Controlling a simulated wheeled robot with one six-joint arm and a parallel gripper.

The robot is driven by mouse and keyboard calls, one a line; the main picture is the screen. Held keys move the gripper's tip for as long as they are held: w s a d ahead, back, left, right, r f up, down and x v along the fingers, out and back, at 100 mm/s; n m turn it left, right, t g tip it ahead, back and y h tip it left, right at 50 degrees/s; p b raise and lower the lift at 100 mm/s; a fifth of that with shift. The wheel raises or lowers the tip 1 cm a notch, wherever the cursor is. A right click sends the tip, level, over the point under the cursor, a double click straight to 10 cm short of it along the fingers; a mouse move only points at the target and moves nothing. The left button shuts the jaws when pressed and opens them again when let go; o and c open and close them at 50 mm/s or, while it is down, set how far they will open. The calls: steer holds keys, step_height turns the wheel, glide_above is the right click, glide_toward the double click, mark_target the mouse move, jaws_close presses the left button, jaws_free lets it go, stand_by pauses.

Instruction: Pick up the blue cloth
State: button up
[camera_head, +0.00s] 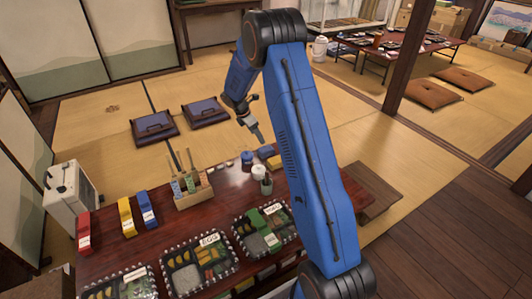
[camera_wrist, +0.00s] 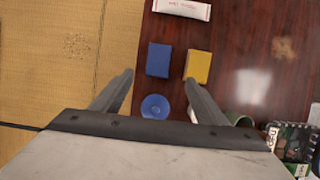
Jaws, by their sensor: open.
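The blue cloth (camera_wrist: 159,60) is a small flat rectangle on the dark red table, near its edge, in the wrist view. It also shows in the head view (camera_head: 265,152), small and partly hidden by my arm. A yellow cloth-like rectangle (camera_wrist: 198,66) lies just to its right. My gripper (camera_wrist: 159,78) is open and empty, with its fingers spread wide. In the wrist view the cloth appears ahead of and between the fingertips. In the head view my gripper (camera_head: 254,132) hangs above the table's far edge; its exact height cannot be told.
A round blue cup (camera_wrist: 155,107) appears between the fingers, close to the cloth. A white packet (camera_wrist: 181,8) lies beyond it. On the table (camera_head: 135,250) stand a wooden holder (camera_head: 194,199), a white pot (camera_head: 258,172) and several lunch boxes. Tatami lies beyond the edge.

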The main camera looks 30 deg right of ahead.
mark_target(265, 149)
steer(key=x, duration=1.2)
steer(key=shift+w+d+f, duration=0.15)
steer(key=shift+f, duration=0.05)
steer(key=c, duration=1.2)
step_height(265, 149, up, 10)
steer(key=o, duration=0.6)
steer(key=shift+c, duration=0.2)
steer(key=c, duration=0.4)
